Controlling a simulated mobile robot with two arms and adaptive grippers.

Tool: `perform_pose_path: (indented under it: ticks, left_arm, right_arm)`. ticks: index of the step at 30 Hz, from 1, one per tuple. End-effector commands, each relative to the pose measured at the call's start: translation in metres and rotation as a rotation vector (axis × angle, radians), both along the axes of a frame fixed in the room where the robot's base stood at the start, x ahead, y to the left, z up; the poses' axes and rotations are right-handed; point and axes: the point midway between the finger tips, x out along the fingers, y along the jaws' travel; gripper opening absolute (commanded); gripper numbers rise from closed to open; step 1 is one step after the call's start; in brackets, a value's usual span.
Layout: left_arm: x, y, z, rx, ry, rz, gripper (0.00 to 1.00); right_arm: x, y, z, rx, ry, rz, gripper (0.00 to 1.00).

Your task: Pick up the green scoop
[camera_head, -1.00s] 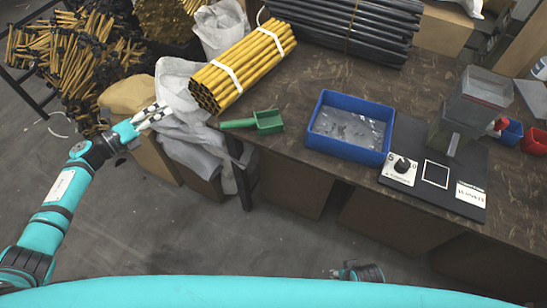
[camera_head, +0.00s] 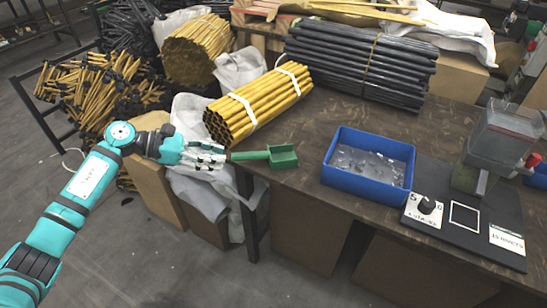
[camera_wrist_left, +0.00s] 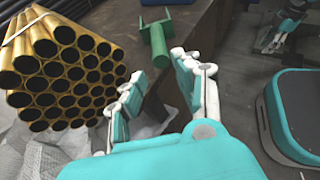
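The green scoop (camera_head: 270,156) lies at the left edge of the dark wooden table (camera_head: 316,187), its handle pointing left past the edge. In the left wrist view the scoop (camera_wrist_left: 157,42) shows ahead, beyond the fingertips. My left gripper (camera_head: 222,157) is just left of the handle's end, at about its height. In the left wrist view the left gripper (camera_wrist_left: 155,70) has its fingers spread apart with nothing between them. A small gap seems to remain between fingers and handle. My right gripper (camera_wrist_left: 272,40) seems to show blurred at the top right of the left wrist view.
A bundle of yellow tubes (camera_head: 258,105) lies behind the scoop. A blue bin (camera_head: 368,171) with small parts stands to its right, with bare tabletop between. Dark tubes (camera_head: 360,62) lie at the back. White plastic wrap (camera_head: 190,118) hangs below my left gripper.

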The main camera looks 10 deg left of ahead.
Motion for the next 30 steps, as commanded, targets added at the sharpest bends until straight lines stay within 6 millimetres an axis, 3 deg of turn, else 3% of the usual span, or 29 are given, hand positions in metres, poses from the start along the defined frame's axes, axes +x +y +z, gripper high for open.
perform_pose_path:
  ticks: [11, 15, 25, 30]
  left_arm:
    - [0.01, -0.036, -0.007, -0.004, -0.001, -0.002, 0.33]
    - [0.016, -0.053, -0.014, -0.003, 0.0, -0.001, 0.33]
    - [0.019, -0.061, -0.018, -0.001, 0.0, 0.001, 0.33]
    - [0.019, -0.061, -0.018, -0.001, 0.0, 0.001, 0.13]
  right_arm:
    - [0.001, 0.001, -0.003, 0.002, -0.006, 0.001, 0.4]
    - [-0.004, 0.001, -0.016, 0.001, 0.009, 0.001, 0.4]
    - [-0.004, 0.001, -0.016, 0.001, 0.008, 0.002, 0.4]
    - [-0.003, 0.001, -0.015, 0.001, 0.008, 0.002, 0.4]
